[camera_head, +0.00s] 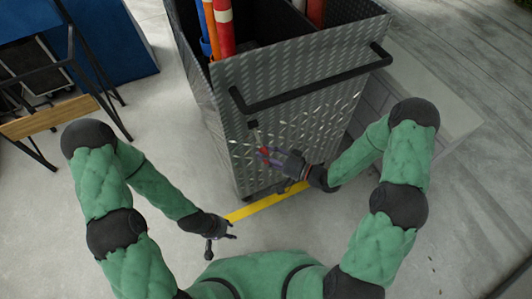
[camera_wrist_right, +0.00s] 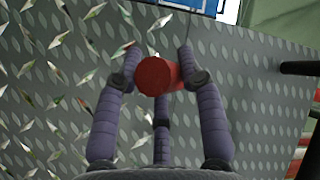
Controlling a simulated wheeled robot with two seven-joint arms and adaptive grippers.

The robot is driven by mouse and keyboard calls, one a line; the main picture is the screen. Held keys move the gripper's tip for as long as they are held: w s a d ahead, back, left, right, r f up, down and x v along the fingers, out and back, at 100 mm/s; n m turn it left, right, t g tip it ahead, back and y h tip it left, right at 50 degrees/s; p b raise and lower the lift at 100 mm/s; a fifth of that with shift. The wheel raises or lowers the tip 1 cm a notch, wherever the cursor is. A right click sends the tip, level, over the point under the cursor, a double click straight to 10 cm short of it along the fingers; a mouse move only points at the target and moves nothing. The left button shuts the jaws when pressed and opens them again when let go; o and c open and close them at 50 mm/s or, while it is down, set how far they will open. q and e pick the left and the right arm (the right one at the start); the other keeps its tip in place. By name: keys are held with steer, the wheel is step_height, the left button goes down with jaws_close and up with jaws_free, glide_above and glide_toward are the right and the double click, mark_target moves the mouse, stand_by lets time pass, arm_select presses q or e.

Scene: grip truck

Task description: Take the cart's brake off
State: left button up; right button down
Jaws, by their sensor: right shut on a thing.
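The cart (camera_head: 300,75) is a tall box of grey tread plate with a black push bar (camera_head: 310,78) across its near side. The brake lever has a red grip (camera_head: 264,155) and hangs below a small dark mount (camera_head: 253,125) on that side. My right gripper (camera_head: 272,158) is at the red grip. In the right wrist view the grip's red round end (camera_wrist_right: 155,76) sits between my right gripper's fingers (camera_wrist_right: 158,75), which are shut on it. My left gripper (camera_head: 221,245) is low, apart from the cart, with fingers spread and empty.
A yellow strip (camera_head: 265,202) lies along the cart's near foot. Red, orange and blue tubes (camera_head: 222,25) stand inside the cart. A dark rack with a wooden board (camera_head: 48,118) stands at the left. The grey floor between rack and cart is clear.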

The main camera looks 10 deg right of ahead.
steer(key=shift+s+d+r+m+g+h+p, duration=0.1)
steer(key=shift+s+r+m+g+h+p, duration=0.3)
steer(key=shift+r+p, duration=1.4)
steer(key=shift+s+d+r+m+g+h+p, duration=0.2)
steer(key=shift+m+g+h+p, duration=0.45)
steer(key=shift+p, duration=2.5)
steer(key=shift+s+a+r+m+g+h+p, duration=0.15)
steer(key=shift+r+m+g+h+p, duration=0.65)
steer(key=shift+p, duration=1.7)
steer(key=shift+d+r+n+p, duration=0.1)
steer(key=shift+r+n+p, duration=0.15)
steer(key=shift+r+p, duration=0.35)
steer(key=shift+f, duration=0.15)
steer(key=c, duration=0.7)
jaws_free()
steer(key=shift+c, duration=0.2)
steer(key=v, duration=1.2)
steer(key=shift+w+d+f, duration=0.1)
